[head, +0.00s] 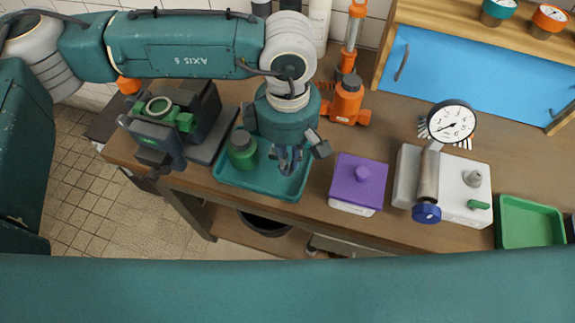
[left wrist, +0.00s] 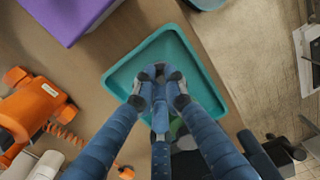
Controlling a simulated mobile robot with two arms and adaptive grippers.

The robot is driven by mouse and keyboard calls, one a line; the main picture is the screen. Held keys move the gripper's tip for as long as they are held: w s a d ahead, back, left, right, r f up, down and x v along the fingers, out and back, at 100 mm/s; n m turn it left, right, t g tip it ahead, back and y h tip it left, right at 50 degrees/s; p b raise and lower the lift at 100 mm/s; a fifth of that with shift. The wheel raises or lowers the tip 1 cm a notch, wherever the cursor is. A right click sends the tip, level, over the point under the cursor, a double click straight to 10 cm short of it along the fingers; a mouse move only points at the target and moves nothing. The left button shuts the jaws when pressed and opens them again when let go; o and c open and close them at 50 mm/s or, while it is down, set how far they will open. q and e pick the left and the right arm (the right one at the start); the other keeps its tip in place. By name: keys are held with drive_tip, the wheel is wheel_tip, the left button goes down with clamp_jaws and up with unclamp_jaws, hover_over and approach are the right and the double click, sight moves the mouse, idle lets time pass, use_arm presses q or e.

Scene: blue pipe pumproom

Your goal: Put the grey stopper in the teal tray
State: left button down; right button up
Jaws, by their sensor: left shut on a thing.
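The teal tray (head: 262,184) lies on the wooden bench near its front edge; it also shows in the left wrist view (left wrist: 118,84). My left gripper (head: 290,165) points down over the right part of this tray. In the left wrist view its fingertips (left wrist: 160,72) are close together over the tray floor. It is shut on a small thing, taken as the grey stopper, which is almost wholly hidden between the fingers. I cannot tell whether it touches the tray floor. My right gripper is not in view.
A green jar (head: 242,150) stands in the tray's left part. A purple-topped box (head: 358,180) is right of the tray. A white box with a gauge (head: 451,122) and a grey knob (head: 473,178) stands farther right, beside a green tray (head: 530,222). An orange device (head: 347,100) stands behind.

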sight(288, 180)
use_arm(q)
wheel_tip(288, 180, down, 4)
drive_tip(key=shift+f+p, duration=0.25)
drive_tip(key=shift+p, duration=0.3)
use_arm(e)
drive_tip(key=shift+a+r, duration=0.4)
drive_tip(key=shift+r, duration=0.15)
use_arm(q)
drive_tip(key=shift+f+b, duration=0.2)
drive_tip(key=shift+b, duration=0.1)
drive_tip(key=c, duration=1.8)
unclamp_jaws()
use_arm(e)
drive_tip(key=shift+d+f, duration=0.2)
use_arm(q)
drive_tip(key=shift+r, duration=0.1)
